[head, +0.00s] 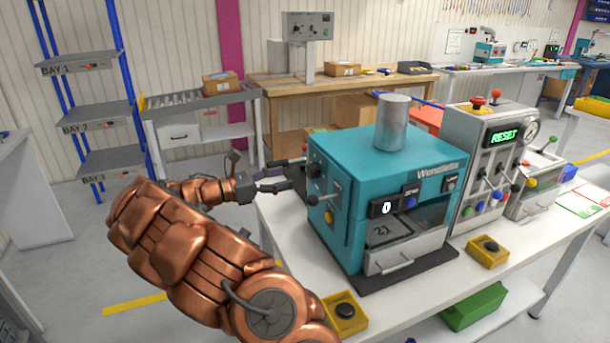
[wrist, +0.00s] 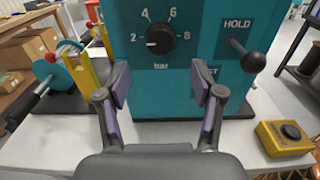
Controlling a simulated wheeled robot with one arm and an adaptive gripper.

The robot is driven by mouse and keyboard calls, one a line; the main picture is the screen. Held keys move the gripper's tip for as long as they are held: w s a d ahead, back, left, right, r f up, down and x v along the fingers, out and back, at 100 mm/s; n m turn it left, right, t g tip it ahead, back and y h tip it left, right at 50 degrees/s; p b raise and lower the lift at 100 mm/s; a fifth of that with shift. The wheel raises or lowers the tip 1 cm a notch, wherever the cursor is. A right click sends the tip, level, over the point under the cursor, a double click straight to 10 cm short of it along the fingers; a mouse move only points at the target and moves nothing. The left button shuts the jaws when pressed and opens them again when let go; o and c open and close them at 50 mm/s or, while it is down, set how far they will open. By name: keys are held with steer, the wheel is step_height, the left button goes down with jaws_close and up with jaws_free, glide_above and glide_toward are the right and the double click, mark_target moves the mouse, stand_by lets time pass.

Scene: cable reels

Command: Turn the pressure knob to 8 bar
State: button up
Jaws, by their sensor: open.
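The black pressure knob (wrist: 160,39) sits on the teal side panel of the machine (wrist: 210,20), with 2, 4, 6 and 8 printed around it and "bar" below. Its white mark points left, at or slightly below the 2. My gripper (wrist: 160,84) is open and empty, its two fingers apart below and in front of the knob, not touching it. In the head view my gripper (head: 275,177) is at the left side of the teal machine (head: 335,160); I cannot make out the knob clearly there.
A HOLD lever with a black ball (wrist: 253,62) sticks out right of the knob. A yellow button box (wrist: 285,138) stands on the white table (wrist: 60,150). A red-and-teal device with a yellow post (wrist: 94,70) is at left. A grey control unit (head: 485,150) stands right of the machine.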

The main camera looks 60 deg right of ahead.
mark_target(308, 173)
steer(key=p+x, duration=0.1)
steer(key=x, duration=0.6)
steer(key=shift+s+d, duration=0.1)
steer(key=shift+d, duration=0.05)
steer(key=c, duration=1.1)
steer(key=shift+c, duration=0.2)
